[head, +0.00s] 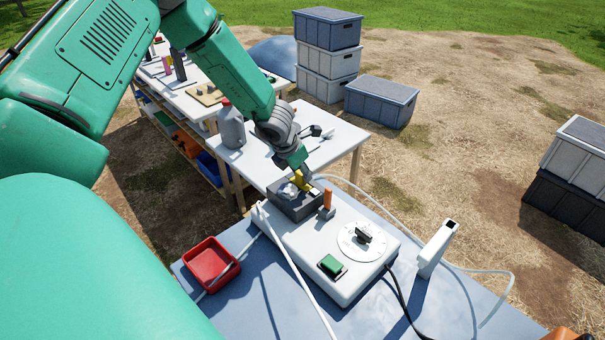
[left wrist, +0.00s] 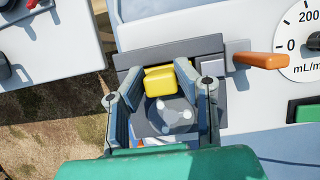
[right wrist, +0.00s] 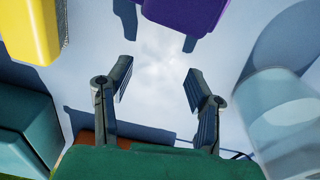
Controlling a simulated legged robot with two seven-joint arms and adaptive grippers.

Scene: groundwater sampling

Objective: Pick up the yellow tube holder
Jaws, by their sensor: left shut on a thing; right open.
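The yellow tube holder (head: 301,181) sits at the dark pump head (head: 292,206) on the white pump box (head: 310,250). In the left wrist view the yellow tube holder (left wrist: 160,81) lies between the two fingers, above a dark recess with a round grey rotor (left wrist: 172,118). My left gripper (head: 299,176) reaches down onto the pump head; in the left wrist view (left wrist: 170,78) its fingers are closed around the holder's sides. Finger contact is partly hidden. My right gripper (right wrist: 158,75) is open and empty over a pale surface; it is not seen in the head view.
The pump has an orange lever (head: 327,199), a dial (head: 362,240) and a green switch (head: 331,266). A red tray (head: 210,264) is left, a white upright device (head: 437,248) right. Clear tubing crosses the blue table. A purple object (right wrist: 186,14) is near my right gripper.

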